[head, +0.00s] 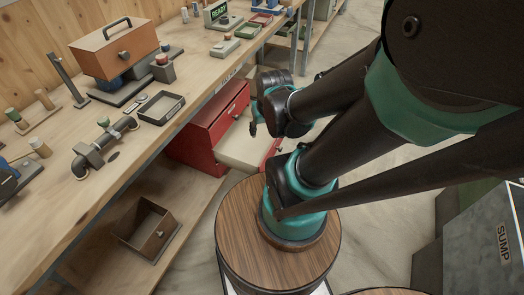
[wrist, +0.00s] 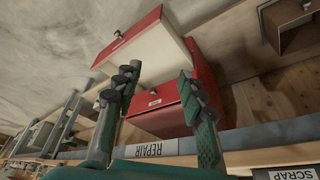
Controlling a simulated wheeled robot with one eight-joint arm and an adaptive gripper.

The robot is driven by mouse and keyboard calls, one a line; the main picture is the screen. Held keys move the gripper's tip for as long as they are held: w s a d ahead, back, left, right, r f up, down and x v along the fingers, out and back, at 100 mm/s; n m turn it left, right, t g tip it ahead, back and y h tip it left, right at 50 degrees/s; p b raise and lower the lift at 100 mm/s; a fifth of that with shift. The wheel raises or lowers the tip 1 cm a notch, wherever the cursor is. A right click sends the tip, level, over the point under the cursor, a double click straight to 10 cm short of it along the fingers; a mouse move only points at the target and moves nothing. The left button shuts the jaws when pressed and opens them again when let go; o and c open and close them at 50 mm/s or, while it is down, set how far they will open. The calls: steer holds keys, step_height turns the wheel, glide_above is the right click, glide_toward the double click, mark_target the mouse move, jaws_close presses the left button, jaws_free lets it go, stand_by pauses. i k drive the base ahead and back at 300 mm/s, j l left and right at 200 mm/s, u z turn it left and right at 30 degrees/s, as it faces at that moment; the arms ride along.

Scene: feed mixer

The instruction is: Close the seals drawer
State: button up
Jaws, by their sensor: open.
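A red drawer cabinet (head: 196,142) stands on the shelf under the workbench. One drawer (head: 243,148) is pulled out, showing its cream inside and red front; it also shows in the wrist view (wrist: 148,52), with a dark knob (wrist: 118,34) on its front. Another red drawer front (head: 230,112) on the cabinet looks shut. It bears a small label (wrist: 154,103), too small to read, so I cannot tell which drawer is for seals. My gripper (wrist: 156,78) is open and empty, its fingers apart in front of the cabinet. In the head view my arm partly hides the open drawer.
An open brown wooden box (head: 148,228) sits on the lower shelf to the left. The workbench top (head: 110,185) carries a brown-cased machine (head: 114,48), a dark tray (head: 161,107) and pipe fittings (head: 95,150). A grey SUMP box (head: 490,245) stands at right. Floor is clear beyond the cabinet.

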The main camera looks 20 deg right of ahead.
mark_target(237, 150)
steer(key=z, duration=0.45)
steer(key=k+j+u, duration=0.1)
steer(key=k+j, duration=0.3)
steer(key=k+j+u, duration=0.1)
steer(key=k+j, duration=0.25)
steer(key=j, duration=0.15)
